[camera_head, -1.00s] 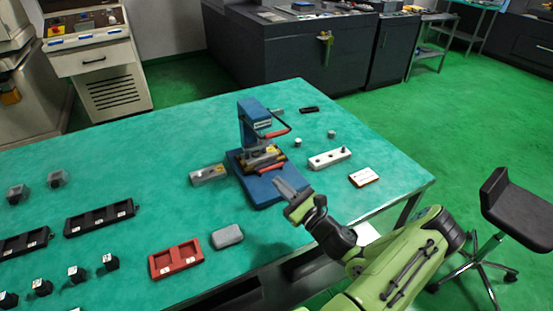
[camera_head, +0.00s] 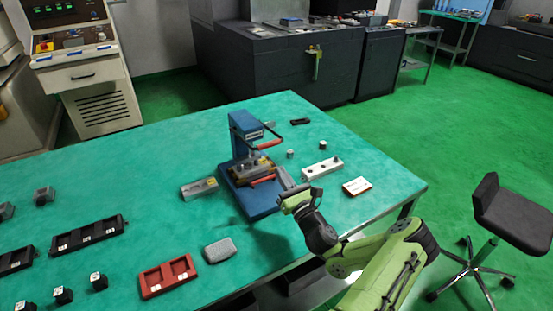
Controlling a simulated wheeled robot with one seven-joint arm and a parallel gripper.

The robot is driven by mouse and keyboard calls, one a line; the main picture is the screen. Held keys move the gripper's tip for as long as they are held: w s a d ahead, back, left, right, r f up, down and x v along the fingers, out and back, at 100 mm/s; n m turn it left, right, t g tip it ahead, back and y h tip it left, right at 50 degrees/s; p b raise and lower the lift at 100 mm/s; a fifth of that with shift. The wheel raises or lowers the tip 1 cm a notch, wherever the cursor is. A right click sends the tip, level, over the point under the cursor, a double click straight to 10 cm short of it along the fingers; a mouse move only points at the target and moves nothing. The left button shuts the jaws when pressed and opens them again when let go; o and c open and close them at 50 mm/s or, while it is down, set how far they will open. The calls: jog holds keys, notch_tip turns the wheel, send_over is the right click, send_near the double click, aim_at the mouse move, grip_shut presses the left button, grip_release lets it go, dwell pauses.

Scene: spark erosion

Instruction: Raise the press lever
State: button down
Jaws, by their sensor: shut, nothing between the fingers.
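The blue press (camera_head: 244,130) stands on its blue base plate (camera_head: 256,205) near the table's right part. Its press lever (camera_head: 268,144), a dark bar with a red grip, sticks out to the right from the upper part of the press. A second red-orange handle (camera_head: 262,180) shows lower, by the clamp on the base. My gripper (camera_head: 283,177) is shut and empty, just right of the base and below the lever's grip. It looks apart from the lever; whether it touches the lower handle I cannot tell.
Right of the press lie a light block with holes (camera_head: 322,168), a white-topped card box (camera_head: 357,186) and small cylinders (camera_head: 323,145). A grey metal block (camera_head: 199,188) lies to the left. A red tray (camera_head: 168,278) and a grey pad (camera_head: 220,250) lie in front.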

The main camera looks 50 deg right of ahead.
aim_at(272, 145)
jog(key=w+r, duration=0.1)
jog(key=r, duration=0.1)
jog(key=w+d+r, duration=0.1)
jog(key=w+r, duration=0.1)
jog(key=shift+w+r, duration=0.1)
jog(key=shift+w, duration=0.15)
jog(key=shift+d+r+p, duration=0.1)
jog(key=shift+r+p, duration=0.05)
jog(key=shift+p, duration=0.15)
jog(key=r+p, duration=0.1)
jog(key=p, duration=0.2)
jog(key=shift+r+g, duration=0.1)
jog(key=shift+g, duration=0.2)
jog(key=shift+r+p, duration=0.25)
jog(key=shift+p, duration=0.2)
